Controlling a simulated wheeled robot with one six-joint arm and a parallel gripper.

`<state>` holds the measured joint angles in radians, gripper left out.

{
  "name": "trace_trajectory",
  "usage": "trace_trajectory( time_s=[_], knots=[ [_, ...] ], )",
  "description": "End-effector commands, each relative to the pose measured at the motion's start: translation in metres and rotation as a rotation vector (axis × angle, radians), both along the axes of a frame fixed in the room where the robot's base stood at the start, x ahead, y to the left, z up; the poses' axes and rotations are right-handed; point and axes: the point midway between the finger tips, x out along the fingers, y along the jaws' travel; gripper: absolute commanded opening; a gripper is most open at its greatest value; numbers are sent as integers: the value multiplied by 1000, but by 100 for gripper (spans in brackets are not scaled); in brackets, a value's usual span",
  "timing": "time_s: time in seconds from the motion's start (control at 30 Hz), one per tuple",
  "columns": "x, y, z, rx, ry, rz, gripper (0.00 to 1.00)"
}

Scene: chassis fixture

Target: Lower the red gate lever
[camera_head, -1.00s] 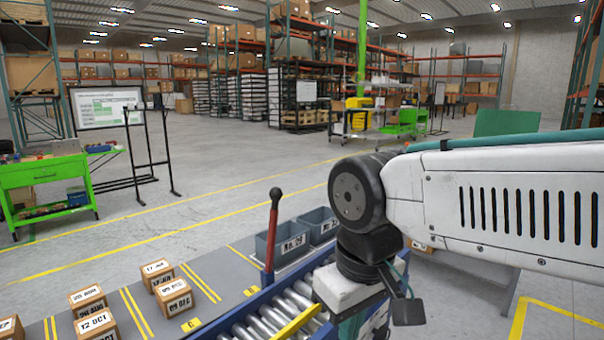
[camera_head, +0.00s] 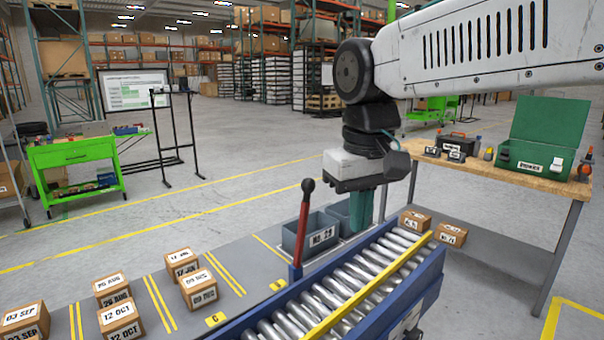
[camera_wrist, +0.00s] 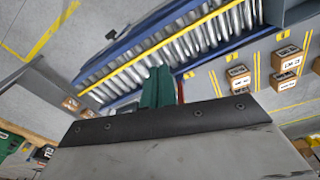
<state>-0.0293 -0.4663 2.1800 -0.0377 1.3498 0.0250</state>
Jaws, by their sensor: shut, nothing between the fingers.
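The red gate lever (camera_head: 302,228) stands nearly upright, with a dark round knob on top, at the near-left side of the roller conveyor (camera_head: 372,262). In the wrist view a bit of red (camera_wrist: 180,92), probably the lever, shows just right of the fingers. My gripper (camera_head: 361,226) has green fingers pointing down. It is shut and empty, to the right of the lever in the head view and apart from it there. The wrist view shows the fingers (camera_wrist: 157,80) over the conveyor's edge. The lever's lower end meets the blue conveyor frame.
A yellow bar (camera_head: 368,289) runs along the rollers. Grey bins (camera_head: 310,235) stand behind the lever, close to my gripper. Several labelled boxes (camera_head: 199,289) sit on the grey surface at left. A wooden workbench (camera_head: 497,172) with a green case (camera_head: 540,140) stands at right.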

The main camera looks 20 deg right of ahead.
Motion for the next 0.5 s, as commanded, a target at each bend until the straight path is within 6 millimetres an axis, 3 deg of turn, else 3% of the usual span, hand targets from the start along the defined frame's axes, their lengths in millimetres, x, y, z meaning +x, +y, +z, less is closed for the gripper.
trace_trajectory(
  time_s=[0.03, 0.1, 0.3, 0.5],
  knots=[
    [30, 2, 17, -7, 12, 3, 0],
    [67, 5, 38, -18, 22, 4, 0],
    [161, 15, 76, -47, 49, 5, 0],
    [215, 23, 89, -65, 62, 1, 0]
  ],
)
